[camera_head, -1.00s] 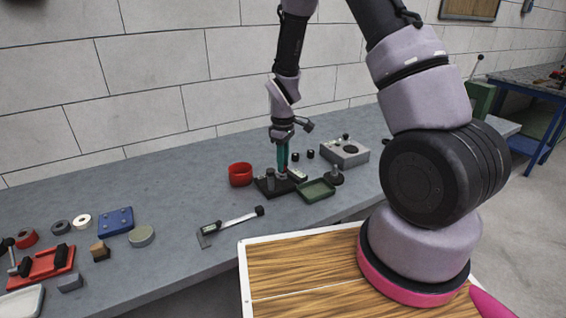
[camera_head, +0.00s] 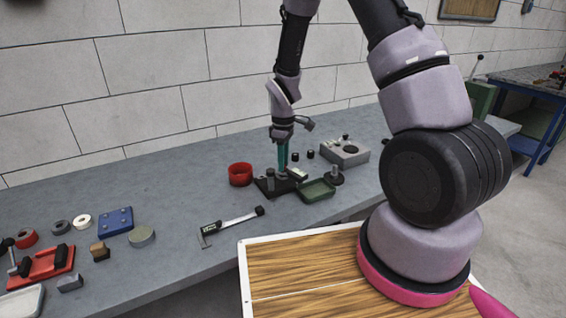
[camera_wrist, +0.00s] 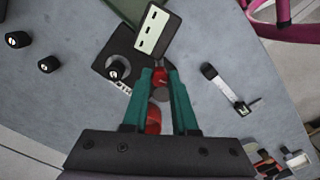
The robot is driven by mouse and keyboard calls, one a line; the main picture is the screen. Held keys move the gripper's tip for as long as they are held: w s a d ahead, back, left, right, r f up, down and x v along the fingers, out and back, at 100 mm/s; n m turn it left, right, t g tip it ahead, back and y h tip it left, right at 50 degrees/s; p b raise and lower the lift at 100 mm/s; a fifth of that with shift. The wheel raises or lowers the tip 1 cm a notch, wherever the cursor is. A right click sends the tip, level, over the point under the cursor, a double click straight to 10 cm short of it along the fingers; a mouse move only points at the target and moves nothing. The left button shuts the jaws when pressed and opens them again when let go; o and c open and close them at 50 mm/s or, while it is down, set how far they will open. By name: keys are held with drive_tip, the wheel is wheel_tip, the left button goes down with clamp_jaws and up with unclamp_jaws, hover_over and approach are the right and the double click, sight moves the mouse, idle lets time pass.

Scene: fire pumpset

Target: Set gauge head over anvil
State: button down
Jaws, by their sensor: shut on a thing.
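The gauge head is a dark box with a pale face (camera_wrist: 155,32) and a red part at its near end; it shows small in the head view (camera_head: 297,173). My gripper (camera_wrist: 160,82) has its teal fingers closed on the red part. In the head view my gripper (camera_head: 283,168) points down over the dark stand base (camera_head: 266,190) on the bench. The base carries a short upright post (camera_wrist: 117,68), beside the fingers in the wrist view. I cannot tell which part is the anvil, or whether the gauge head touches the stand.
A red cup (camera_head: 240,174) stands left of the stand, and a green tray (camera_head: 317,191) close on its right. A grey box (camera_head: 345,152) and small black knobs lie behind. A caliper (camera_head: 230,224) lies in front.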

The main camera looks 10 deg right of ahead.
drive_tip(key=shift+w+a+n, duration=0.2)
drive_tip(key=shift+w+n, duration=0.65)
drive_tip(key=shift+n, duration=1.6)
drive_tip(key=shift+w+a+n, duration=0.15)
drive_tip(key=shift+w+n, duration=0.75)
drive_tip(key=shift+n, duration=1.6)
drive_tip(key=shift+w+a+n, duration=0.2)
drive_tip(key=shift+w+n, duration=0.65)
drive_tip(key=shift+n, duration=1.6)
drive_tip(key=c, duration=0.7)
unclamp_jaws()
wheel_tip(320, 180, up, 11)
